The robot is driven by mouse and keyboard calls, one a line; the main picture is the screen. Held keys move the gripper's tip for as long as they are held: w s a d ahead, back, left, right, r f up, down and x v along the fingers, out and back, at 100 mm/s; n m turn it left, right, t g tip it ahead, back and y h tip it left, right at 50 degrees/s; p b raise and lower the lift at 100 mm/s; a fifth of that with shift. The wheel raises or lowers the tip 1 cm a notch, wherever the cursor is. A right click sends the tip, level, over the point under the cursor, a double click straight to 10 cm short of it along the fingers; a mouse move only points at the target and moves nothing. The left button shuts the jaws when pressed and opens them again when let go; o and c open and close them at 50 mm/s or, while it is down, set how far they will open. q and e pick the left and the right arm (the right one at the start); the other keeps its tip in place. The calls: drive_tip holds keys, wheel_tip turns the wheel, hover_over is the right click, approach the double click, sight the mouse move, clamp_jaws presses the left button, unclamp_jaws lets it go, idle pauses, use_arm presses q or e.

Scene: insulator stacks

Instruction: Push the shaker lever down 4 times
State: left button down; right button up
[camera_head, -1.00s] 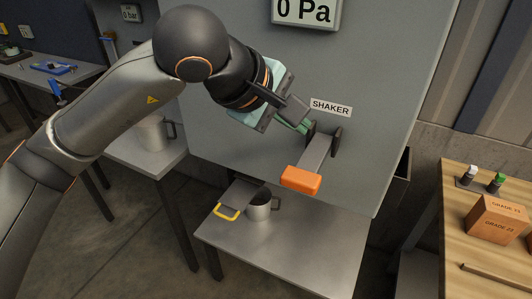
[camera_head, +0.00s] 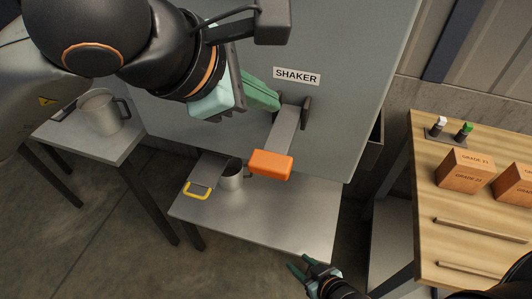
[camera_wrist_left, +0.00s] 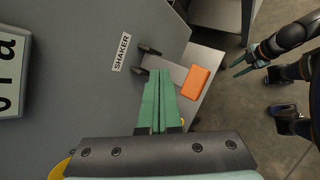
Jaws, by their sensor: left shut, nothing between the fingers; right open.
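The shaker lever is a grey bar (camera_head: 284,130) with an orange handle (camera_head: 271,165), sticking out from the grey panel below the SHAKER label (camera_head: 297,75). The orange handle also shows in the left wrist view (camera_wrist_left: 195,82). My left gripper (camera_head: 274,103) is shut and empty. Its green fingers are beside the upper part of the lever, left of the bar; I cannot tell whether they touch it. In the left wrist view the closed fingers (camera_wrist_left: 157,80) point toward the lever bar. My right gripper (camera_head: 304,267) is open and empty, low at the bottom of the head view.
A grey metal table (camera_head: 280,222) below the lever holds a metal mug (camera_head: 232,177) and a yellow-handled item (camera_head: 198,190). Another pitcher (camera_head: 102,112) stands on the left table. A wooden bench (camera_head: 430,200) at right carries boxes (camera_head: 465,170) and small bottles.

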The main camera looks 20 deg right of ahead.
use_arm(q)
drive_tip(key=b, duration=0.2)
hover_over(276, 153)
drive_tip(key=s+a, duration=0.2)
drive_tip(key=a, duration=0.1)
drive_tip(key=f, duration=0.6)
drive_tip(key=shift+w+d+f, duration=0.15)
drive_tip(key=shift+w+d, duration=0.05)
drive_tip(key=shift+d, duration=0.05)
wheel_tip(276, 153, down, 2)
drive_tip(key=shift+f+b, duration=0.1)
drive_tip(key=shift+b, duration=1.15)
drive_tip(key=shift+f+b, duration=0.2)
drive_tip(key=shift+b, duration=0.2)
drive_tip(key=shift+f+b, duration=0.4)
drive_tip(key=shift+b, duration=0.45)
drive_tip(key=shift+f, duration=0.2)
